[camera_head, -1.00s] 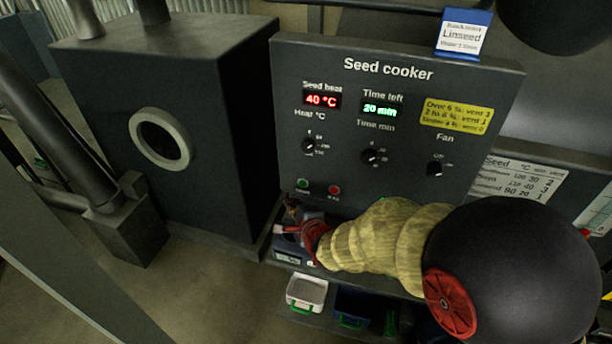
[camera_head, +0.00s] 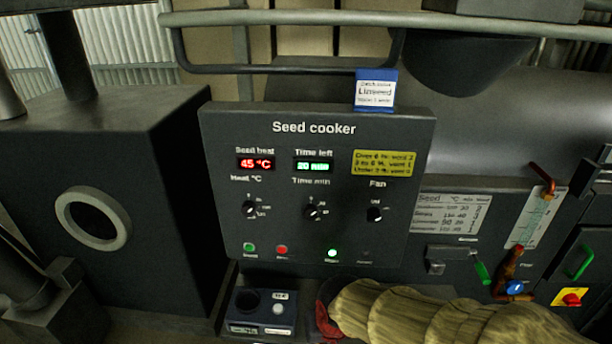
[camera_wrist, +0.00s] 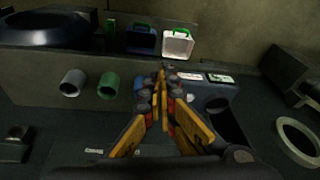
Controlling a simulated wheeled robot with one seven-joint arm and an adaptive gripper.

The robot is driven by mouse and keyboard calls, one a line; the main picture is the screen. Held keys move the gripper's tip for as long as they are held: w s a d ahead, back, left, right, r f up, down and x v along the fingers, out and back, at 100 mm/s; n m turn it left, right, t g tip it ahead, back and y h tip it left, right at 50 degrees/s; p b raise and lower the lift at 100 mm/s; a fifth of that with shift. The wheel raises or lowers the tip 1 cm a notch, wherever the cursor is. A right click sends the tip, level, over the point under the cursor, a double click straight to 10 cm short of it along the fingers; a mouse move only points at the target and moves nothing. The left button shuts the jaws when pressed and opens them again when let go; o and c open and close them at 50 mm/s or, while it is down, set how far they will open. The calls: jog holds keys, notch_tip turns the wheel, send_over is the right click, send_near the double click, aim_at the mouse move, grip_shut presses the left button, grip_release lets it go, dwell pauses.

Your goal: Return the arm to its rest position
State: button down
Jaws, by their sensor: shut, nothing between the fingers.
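My gripper (camera_wrist: 163,80) shows in the wrist view with its orange-and-dark fingers drawn together at the tips and nothing between them. In the head view my arm, in a ribbed yellowish sleeve, lies across the lower right below the seed cooker panel (camera_head: 225,175). A red part of my arm shows at the sleeve's left end; the fingers cannot be made out there. The panel reads 45 °C for seed heat (camera_head: 256,163) and 20 min for time left (camera_head: 313,166). A green lamp (camera_head: 332,253) is lit on its lower part.
A small dark box (camera_head: 262,330) stands below the panel, left of my arm. A lever with a green handle (camera_head: 482,272) is at the right. In the wrist view, a white bin (camera_wrist: 178,44) and a blue bin (camera_wrist: 142,40) lie beyond the fingertips; grey (camera_wrist: 73,82) and green (camera_wrist: 109,86) tubes are left.

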jog(key=s+d+r+t, duration=0.1)
jog(key=s+d+r, duration=0.3)
jog(key=d+r, duration=0.4)
jog(key=s+d+r+m+t+h, duration=0.1)
jog(key=s+d+r, duration=0.4)
jog(key=d+r, duration=0.2)
jog(key=shift+s+d+r+m+t, duration=0.3)
jog(key=shift+d+r, duration=0.05)
jog(key=shift+d, duration=0.1)
